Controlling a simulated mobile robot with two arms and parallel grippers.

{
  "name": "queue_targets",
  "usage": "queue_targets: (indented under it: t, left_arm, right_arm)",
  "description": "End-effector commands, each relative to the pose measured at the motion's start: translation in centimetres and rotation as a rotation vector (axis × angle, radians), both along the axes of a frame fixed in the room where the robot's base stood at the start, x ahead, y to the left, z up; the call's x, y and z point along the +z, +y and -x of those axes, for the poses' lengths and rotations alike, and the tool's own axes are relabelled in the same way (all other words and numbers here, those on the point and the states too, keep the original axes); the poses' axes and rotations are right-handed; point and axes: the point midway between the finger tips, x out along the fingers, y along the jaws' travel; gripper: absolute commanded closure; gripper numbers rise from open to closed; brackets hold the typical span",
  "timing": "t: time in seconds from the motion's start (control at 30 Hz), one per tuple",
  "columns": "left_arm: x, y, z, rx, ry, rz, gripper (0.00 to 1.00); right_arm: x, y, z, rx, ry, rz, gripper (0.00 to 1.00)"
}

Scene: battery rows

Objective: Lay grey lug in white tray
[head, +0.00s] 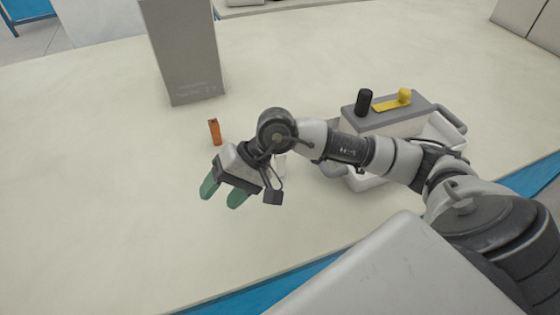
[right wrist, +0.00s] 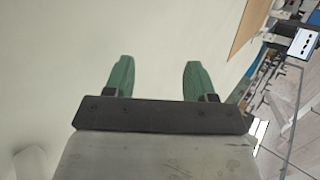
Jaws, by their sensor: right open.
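My right gripper (head: 222,195) is open and empty over the left-middle of the pale table, its green fingers apart. In the right wrist view the gripper (right wrist: 157,78) shows only bare tabletop between and beyond its fingers. A white tray (head: 366,183) lies on the table at the right, partly hidden behind my right arm and a grey-topped block. I cannot make out a grey lug in either view; my right arm covers part of the table. My left gripper is not in view.
The grey-topped block (head: 385,118) bears a black cylinder (head: 364,102) and a yellow piece (head: 392,101). An orange piece (head: 214,132) stands behind my right gripper. A tall grey box (head: 183,55) stands at the back. The table's left side is clear.

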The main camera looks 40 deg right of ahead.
Motion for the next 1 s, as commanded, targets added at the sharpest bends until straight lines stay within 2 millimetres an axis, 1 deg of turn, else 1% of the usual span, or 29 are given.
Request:
queue_targets:
  t: [0.03, 0.13, 0.2, 0.3, 0.4, 0.47, 0.53, 0.8, 1.0]
  left_arm:
    - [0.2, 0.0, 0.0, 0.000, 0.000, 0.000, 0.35]
    - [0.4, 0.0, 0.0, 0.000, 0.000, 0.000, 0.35]
    - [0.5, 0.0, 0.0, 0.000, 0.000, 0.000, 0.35]
    - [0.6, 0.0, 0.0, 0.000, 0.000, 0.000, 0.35]
    - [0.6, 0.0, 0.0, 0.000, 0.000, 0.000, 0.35]
    - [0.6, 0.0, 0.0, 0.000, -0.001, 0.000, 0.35]
    - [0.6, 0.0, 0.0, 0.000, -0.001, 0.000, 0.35]
    - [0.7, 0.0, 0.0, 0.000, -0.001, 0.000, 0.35]
    - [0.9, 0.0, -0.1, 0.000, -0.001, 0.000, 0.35]
  right_arm:
    - [0.7, -2.1, -1.1, 0.028, -0.022, 0.127, 0.45]
    - [1.9, -6.5, -2.5, 0.072, -0.022, 0.372, 0.45]
    - [3.1, -9.4, -3.2, 0.084, -0.011, 0.516, 0.45]
    - [4.9, -12.8, -3.7, 0.087, 0.014, 0.673, 0.45]
    - [6.2, -14.9, -3.9, 0.086, 0.039, 0.767, 0.45]
    - [6.5, -15.6, -3.8, 0.085, 0.050, 0.797, 0.45]
    - [6.2, -15.9, -3.8, 0.086, 0.057, 0.814, 0.45]
    - [2.1, -15.9, -3.7, 0.087, 0.060, 0.813, 0.45]
    - [0.7, -15.8, -3.7, 0.088, 0.059, 0.812, 0.45]
